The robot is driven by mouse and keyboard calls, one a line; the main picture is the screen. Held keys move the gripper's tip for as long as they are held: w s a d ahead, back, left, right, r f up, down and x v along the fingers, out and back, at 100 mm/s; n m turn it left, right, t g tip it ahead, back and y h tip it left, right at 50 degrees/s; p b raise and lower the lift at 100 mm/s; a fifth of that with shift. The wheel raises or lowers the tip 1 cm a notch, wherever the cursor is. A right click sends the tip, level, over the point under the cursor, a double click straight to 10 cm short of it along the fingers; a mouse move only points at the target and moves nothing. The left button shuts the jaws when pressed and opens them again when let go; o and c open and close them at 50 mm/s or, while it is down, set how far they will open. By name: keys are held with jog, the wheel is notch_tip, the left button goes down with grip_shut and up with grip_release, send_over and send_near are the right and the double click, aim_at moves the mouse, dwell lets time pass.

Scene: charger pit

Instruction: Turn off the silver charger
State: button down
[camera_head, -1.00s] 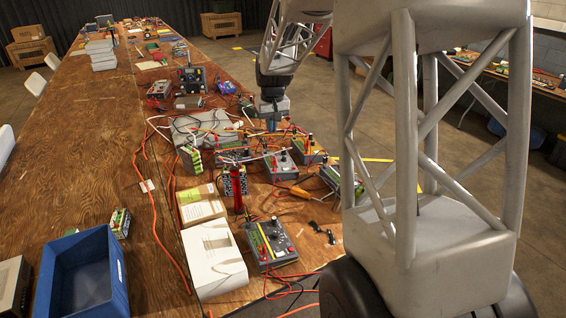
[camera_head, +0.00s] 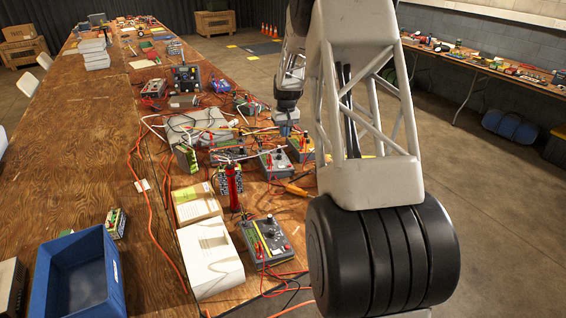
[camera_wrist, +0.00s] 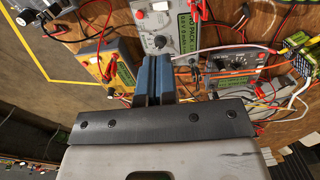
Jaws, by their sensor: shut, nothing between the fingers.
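Contact cannot be told. The fingers hide part of that end. In the head view my gripper (camera_head: 291,128) is above the right edge of the cluster.
A yellow charger (camera_wrist: 112,68) lies left of the fingers and a dark grey unit (camera_wrist: 230,70) lies right, with loose leads around. In the head view, a multimeter-like unit (camera_head: 266,241), white box (camera_head: 209,258) and blue bin (camera_head: 75,290) stand nearer. The left tabletop is mostly clear.

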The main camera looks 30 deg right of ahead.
aim_at(283, 166)
jog(key=shift+w+d+f, duration=0.2)
jog(key=shift+d+f, duration=0.15)
jog(key=shift+f, duration=0.15)
jog(key=f, duration=0.9)
jog(key=a+f, duration=0.1)
jog(key=f, duration=0.3)
jog(key=shift+f, duration=0.3)
jog(key=shift+f, duration=0.1)
